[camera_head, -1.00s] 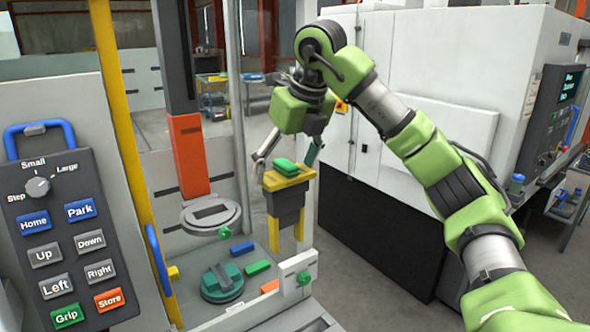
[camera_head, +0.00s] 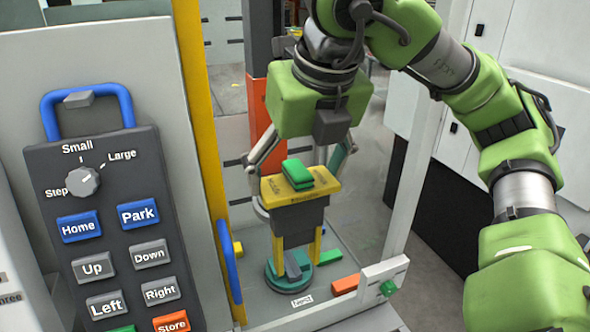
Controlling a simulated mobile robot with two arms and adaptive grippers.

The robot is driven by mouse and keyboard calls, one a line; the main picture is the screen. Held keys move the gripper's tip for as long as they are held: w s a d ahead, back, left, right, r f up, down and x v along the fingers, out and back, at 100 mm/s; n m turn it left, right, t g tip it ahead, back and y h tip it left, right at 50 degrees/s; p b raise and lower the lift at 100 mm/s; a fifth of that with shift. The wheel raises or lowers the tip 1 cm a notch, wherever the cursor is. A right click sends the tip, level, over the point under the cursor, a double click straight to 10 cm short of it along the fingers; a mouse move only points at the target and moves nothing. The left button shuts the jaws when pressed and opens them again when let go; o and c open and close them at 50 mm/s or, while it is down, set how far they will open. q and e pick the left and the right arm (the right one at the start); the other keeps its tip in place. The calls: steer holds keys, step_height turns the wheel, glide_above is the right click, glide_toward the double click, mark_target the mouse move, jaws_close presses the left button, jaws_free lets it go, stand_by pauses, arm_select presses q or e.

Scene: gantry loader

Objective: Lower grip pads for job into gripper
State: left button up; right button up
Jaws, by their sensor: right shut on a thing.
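My right gripper (camera_head: 299,168) points down in the middle of the view and is shut on a yellow-topped grey gripper unit (camera_head: 300,215). A green block (camera_head: 297,174) lies on the unit's yellow top plate. Two yellow legs reach down from the unit, one on each side. A round teal disc (camera_head: 276,287) lies on the machine bed below and between the legs. A grey block (camera_head: 292,265) shows over the disc; whether it touches it I cannot tell. I cannot tell whether the leg tips touch the bed. My left gripper is out of view.
A button panel (camera_head: 120,255) with a size knob stands at the left. A yellow post (camera_head: 203,130) and blue handle (camera_head: 229,262) are beside the opening. An orange column (camera_head: 259,105) is behind my gripper. An orange block (camera_head: 345,283) and white bracket (camera_head: 385,270) lie right of the disc.

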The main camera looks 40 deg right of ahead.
steer(key=shift+w+d, duration=0.5)
steer(key=shift+w, duration=0.2)
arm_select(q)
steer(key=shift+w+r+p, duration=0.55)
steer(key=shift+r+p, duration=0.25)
arm_select(e)
steer(key=w+d, duration=0.5)
steer(key=w, duration=0.4)
steer(key=w+d, duration=0.6)
steer(key=w, duration=0.4)
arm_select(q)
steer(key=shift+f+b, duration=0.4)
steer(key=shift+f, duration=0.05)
arm_select(e)
steer(key=shift+f, duration=0.6)
arm_select(q)
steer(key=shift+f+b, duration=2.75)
steer(key=shift+b, duration=0.05)
arm_select(e)
step_height(320, 180, down, 8)
steer(key=shift+r, duration=0.15)
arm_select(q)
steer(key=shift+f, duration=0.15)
arm_select(e)
steer(key=shift+f, duration=0.2)
arm_select(q)
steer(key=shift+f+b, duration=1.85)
steer(key=shift+b, duration=0.1)
arm_select(e)
steer(key=shift+f, duration=2.55)
